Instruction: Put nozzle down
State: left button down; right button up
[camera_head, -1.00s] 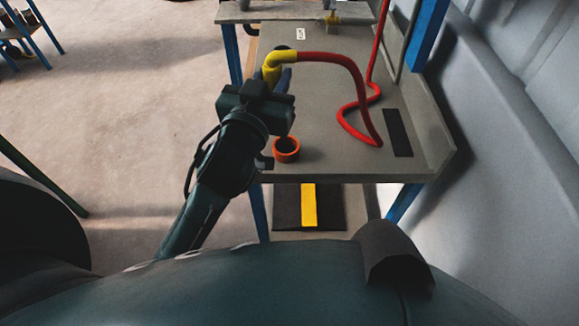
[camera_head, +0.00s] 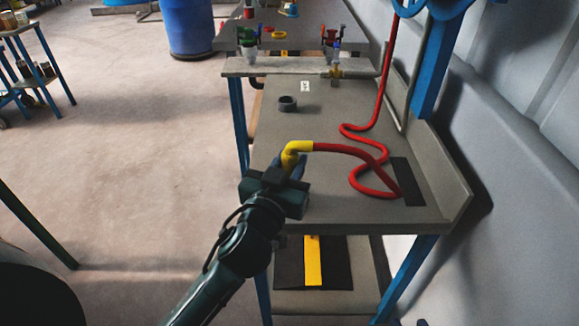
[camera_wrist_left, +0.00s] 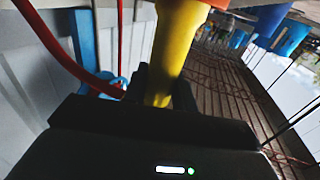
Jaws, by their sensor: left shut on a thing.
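The nozzle (camera_head: 291,156) is yellow, with a red hose (camera_head: 345,150) running from its bent top. My left gripper (camera_head: 289,178) is shut on it near the front left of the grey bench (camera_head: 340,120). In the left wrist view the yellow nozzle (camera_wrist_left: 177,45) runs up from between the fingers (camera_wrist_left: 158,88). An orange edge (camera_wrist_left: 217,4) shows at its far end; whether they touch is unclear. The orange ring seen earlier on the bench is hidden behind my gripper in the head view. My right gripper is not in view.
A dark ring (camera_head: 287,103) stands farther back on the bench, near a small white label (camera_head: 305,87). A black strip (camera_head: 407,182) lies at the right. The hose loops across the right half. A second bench with small fittings is beyond.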

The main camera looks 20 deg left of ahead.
jog(key=shift+d+f, duration=0.1)
pick_arm(q)
jog(key=shift+f, duration=0.2)
jog(key=c, duration=1.2)
grip_release()
jog(key=shift+o, duration=0.4)
jog(key=shift+r, duration=0.1)
jog(key=shift+r, duration=0.25)
jog(key=s, duration=0.6)
jog(key=shift+s+a+f+b, duration=0.1)
jog(key=shift+f+b, duration=0.1)
jog(key=shift+b, duration=0.2)
jog(key=shift+s+r, duration=0.1)
jog(key=shift+s, duration=0.55)
pick_arm(e)
jog(key=shift+s+d, duration=0.15)
jog(key=shift+s, duration=0.1)
